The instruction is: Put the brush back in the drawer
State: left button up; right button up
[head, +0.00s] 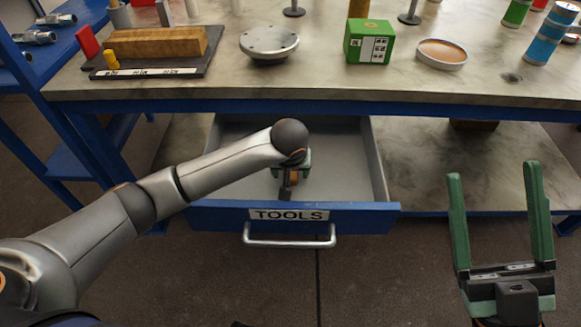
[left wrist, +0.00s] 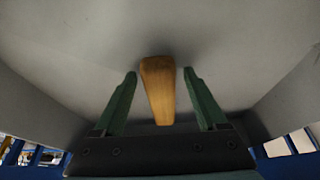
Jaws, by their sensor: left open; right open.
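The drawer (head: 350,212) labelled TOOLS is pulled open under the table, with a blue front and a grey inside. My left gripper (head: 290,172) reaches down inside the drawer, mostly covered by my own arm in the head view. In the left wrist view, a wooden handle (left wrist: 158,90), apparently the brush's, lies between the open green fingers of my left gripper (left wrist: 158,88), with a gap on each side. No bristles are visible. My right gripper (head: 497,180) is open and empty, right of the drawer above the floor.
The tabletop (head: 330,85) above the drawer holds a wooden block (head: 155,42) on a dark tray, a grey flanged disc (head: 268,42), a green box (head: 368,42) and a shallow round dish (head: 441,54). Blue shelving (head: 75,150) stands at the left. The drawer floor around the handle looks clear.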

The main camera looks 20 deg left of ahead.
pick_arm(q)
jog(key=shift+s+r, duration=0.1)
jog(key=shift+r, duration=0.25)
jog(key=p+v, duration=0.1)
jog(key=v, duration=0.4)
jog(key=shift+p, duration=0.3)
jog(key=p+v, duration=0.1)
jog(key=v, duration=0.5)
pick_arm(e)
jog(key=w+f+m+g+h, duration=0.2)
jog(key=w+f+m+h, duration=0.1)
jog(key=f, duration=0.5)
jog(key=w+d+f+m+g+h, duration=0.1)
jog(key=w+f+m+g+h, duration=0.1)
jog(key=f+h, duration=0.3)
notch_tip(320, 180, down, 3)
jog(key=shift+w+d+f+m+g+h, duration=0.1)
jog(key=shift+w+d+m+g+h, duration=0.2)
jog(key=shift+w+m, duration=0.4)
pick_arm(q)
jog(key=shift+s+d+r, duration=0.1)
jog(key=shift+s+r, duration=0.05)
